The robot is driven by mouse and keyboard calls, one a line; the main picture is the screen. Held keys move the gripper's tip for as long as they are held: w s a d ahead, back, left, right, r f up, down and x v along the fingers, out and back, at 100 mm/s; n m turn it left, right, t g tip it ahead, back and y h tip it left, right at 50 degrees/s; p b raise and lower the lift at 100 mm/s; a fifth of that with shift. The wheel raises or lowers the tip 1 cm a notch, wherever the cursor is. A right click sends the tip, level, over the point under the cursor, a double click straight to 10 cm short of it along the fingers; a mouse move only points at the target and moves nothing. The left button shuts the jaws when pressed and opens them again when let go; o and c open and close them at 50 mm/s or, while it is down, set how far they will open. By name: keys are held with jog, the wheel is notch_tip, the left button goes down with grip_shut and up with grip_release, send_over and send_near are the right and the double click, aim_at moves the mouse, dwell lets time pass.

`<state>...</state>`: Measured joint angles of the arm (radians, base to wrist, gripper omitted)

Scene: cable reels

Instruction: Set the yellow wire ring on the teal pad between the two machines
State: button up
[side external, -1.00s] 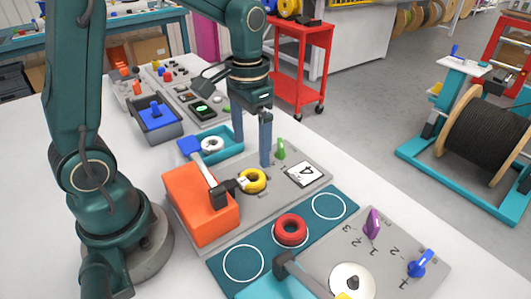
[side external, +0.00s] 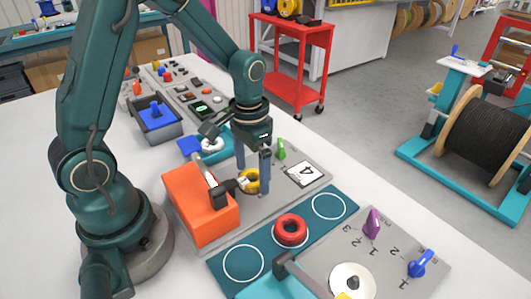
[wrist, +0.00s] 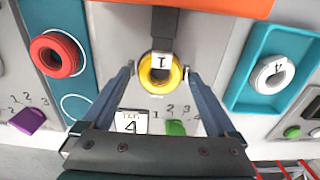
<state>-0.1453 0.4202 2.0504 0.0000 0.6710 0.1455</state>
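The yellow wire ring (side external: 250,185) lies on the grey plate of the orange machine, at the end of its dark arm; it also shows in the wrist view (wrist: 160,85). My gripper (side external: 252,180) is open and low over it. In the wrist view its fingertips (wrist: 159,70) stand on either side of the ring, with slim gaps. One finger hides part of the ring in the side view. The teal pad (side external: 243,263) lies between the two machines and has white circles. A red ring (side external: 290,230) sits on its middle circle; the outer two are empty.
The orange machine body (side external: 200,205) stands left of the ring. A green knob (side external: 281,149) and a card marked 4 (side external: 306,174) are near my gripper. A teal tray (side external: 215,155) holds a white ring.

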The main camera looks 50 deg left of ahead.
jog(key=c, duration=1.2)
jog(key=shift+r, duration=3.75)
jog(key=shift+c, duration=0.2)
jog(key=shift+r, duration=0.1)
notch_tip(320, 180, up, 5)
jog(key=s+d+m, duration=0.6)
jog(key=s+d, duration=0.5)
jog(key=d, duration=0.3)
jog(key=shift+s+a+f, duration=0.1)
jog(key=shift+f, duration=2.95)
jog(key=shift+a+f, duration=0.1)
jog(key=shift+f, duration=2.95)
